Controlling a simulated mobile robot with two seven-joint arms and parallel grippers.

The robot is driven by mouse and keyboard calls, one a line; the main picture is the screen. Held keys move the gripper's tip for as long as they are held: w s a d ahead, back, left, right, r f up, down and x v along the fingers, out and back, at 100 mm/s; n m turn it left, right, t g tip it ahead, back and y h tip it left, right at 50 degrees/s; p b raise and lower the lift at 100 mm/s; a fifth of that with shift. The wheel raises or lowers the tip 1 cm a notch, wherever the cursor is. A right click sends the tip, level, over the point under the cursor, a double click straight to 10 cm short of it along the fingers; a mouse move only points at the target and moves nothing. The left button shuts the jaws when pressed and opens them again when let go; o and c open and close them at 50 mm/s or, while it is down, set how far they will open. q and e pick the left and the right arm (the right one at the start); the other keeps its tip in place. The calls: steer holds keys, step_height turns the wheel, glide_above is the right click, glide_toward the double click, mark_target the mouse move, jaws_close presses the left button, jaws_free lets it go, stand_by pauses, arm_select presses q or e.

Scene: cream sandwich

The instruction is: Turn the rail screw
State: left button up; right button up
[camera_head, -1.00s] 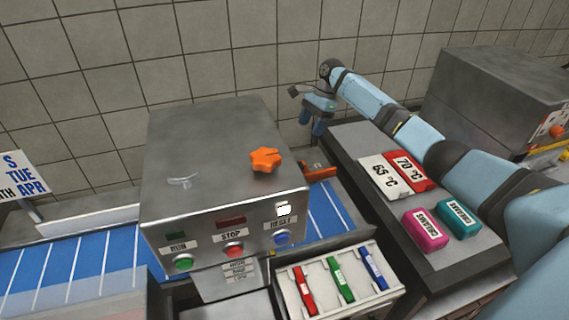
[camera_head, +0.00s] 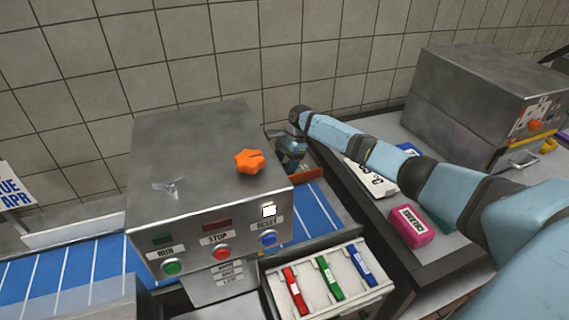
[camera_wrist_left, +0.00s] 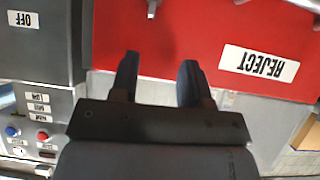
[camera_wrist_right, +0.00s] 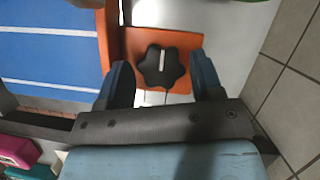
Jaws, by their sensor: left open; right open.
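In the right wrist view a black star-shaped knob with a white line (camera_wrist_right: 163,66) sits on an orange plate (camera_wrist_right: 128,45) beside a blue belt. My right gripper (camera_wrist_right: 160,85) is open, with one finger on each side of the knob in the picture; I cannot tell if they touch it. In the head view my right gripper (camera_head: 288,158) is at the right rear side of the steel machine, above the orange rail (camera_head: 308,178); the black knob is hidden there. My left gripper (camera_wrist_left: 158,80) is open and empty in front of a red surface labelled REJECT (camera_wrist_left: 240,45).
The steel machine (camera_head: 190,145) with an orange star knob (camera_head: 249,161) on top stands close left of my right gripper. A blue striped belt (camera_head: 312,212) runs beneath it. A tiled wall (camera_head: 230,50) is behind. A tray (camera_head: 345,300) with coloured handles lies in front.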

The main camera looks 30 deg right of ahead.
steer(key=shift+c, duration=0.3)
steer(key=c, duration=0.6)
